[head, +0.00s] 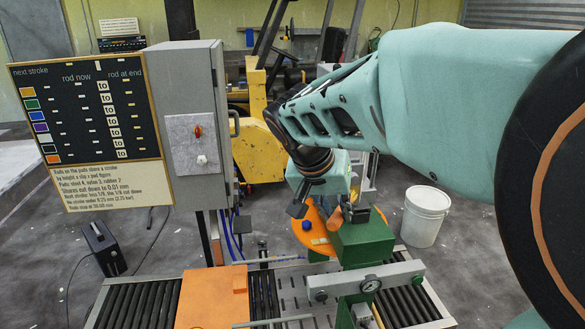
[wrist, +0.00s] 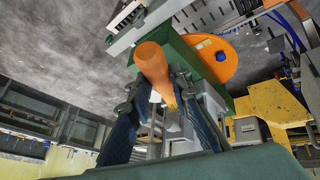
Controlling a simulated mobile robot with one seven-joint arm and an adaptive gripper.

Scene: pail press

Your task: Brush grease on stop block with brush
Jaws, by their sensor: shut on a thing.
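My gripper (wrist: 157,88) is shut on an orange-handled tool, which I take to be the brush (wrist: 153,62). Its rounded orange end points away from my palm, and a narrower tan part lies between my fingers. In the head view my gripper (head: 342,207) hangs beside the green press part (head: 362,240), above an orange disc (head: 322,238). A bit of the brush's orange (head: 334,219) shows there. The green part (wrist: 185,58) is close behind the brush in the wrist view; I cannot tell if they touch. I cannot make out the stop block or any grease for certain.
A roller conveyor (head: 135,302) runs along the front, with an orange panel (head: 212,297) on it. A grey bar with a gauge (head: 370,283) crosses before the green part. A grey cabinet (head: 190,110) and chart board (head: 90,130) stand left. A white pail (head: 425,216) stands right.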

